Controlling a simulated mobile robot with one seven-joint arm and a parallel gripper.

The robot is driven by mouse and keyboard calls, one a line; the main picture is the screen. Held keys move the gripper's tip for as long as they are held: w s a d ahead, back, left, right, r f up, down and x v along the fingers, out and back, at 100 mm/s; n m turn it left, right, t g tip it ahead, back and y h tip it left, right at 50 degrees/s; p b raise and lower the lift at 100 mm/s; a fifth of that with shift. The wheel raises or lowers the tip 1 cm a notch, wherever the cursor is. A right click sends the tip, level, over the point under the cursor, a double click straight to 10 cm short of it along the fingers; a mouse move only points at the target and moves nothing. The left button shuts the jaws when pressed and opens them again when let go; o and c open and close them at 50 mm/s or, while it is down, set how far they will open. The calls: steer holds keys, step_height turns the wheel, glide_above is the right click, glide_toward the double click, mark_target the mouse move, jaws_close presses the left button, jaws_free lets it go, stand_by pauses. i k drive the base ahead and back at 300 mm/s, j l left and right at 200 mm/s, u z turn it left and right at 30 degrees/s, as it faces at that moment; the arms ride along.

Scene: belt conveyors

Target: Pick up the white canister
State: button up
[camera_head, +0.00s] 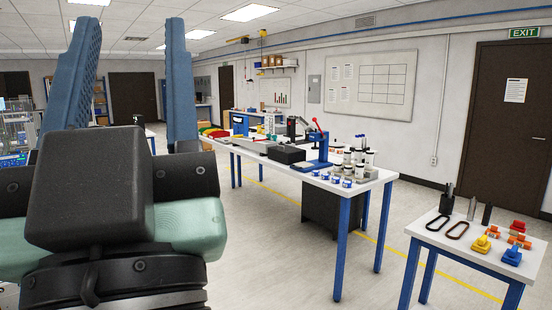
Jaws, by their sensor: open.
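My gripper (132,30) fills the left of the view, close to the camera. Its two blue-grey ribbed fingers point up and stand wide apart, with nothing between them. A group of small white canisters (369,159), some with dark tops, stands at the near right end of the long white table (345,193). They are too small and crowded to tell which one is the task's white canister. My gripper is well apart from them, to their left in the picture.
Small blue-and-white containers (347,183) stand at the table's front edge. A blue press (318,150) and a black box (286,155) are to their left. A smaller table (463,243) at right holds coloured parts. Open floor lies between the two tables.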

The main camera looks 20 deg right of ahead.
mark_target(358, 158)
steer(key=i+l+z, duration=0.2)
steer(key=i+z, duration=0.65)
steer(key=i, duration=0.25)
steer(key=i+j+z, duration=0.25)
steer(key=i+z, duration=0.2)
steer(key=i+j, duration=0.25)
steer(key=i, duration=0.25)
steer(key=i+j, duration=0.2)
steer(key=i, duration=0.25)
steer(key=i+j, duration=0.25)
steer(key=i, duration=0.25)
steer(key=l+z, duration=0.05)
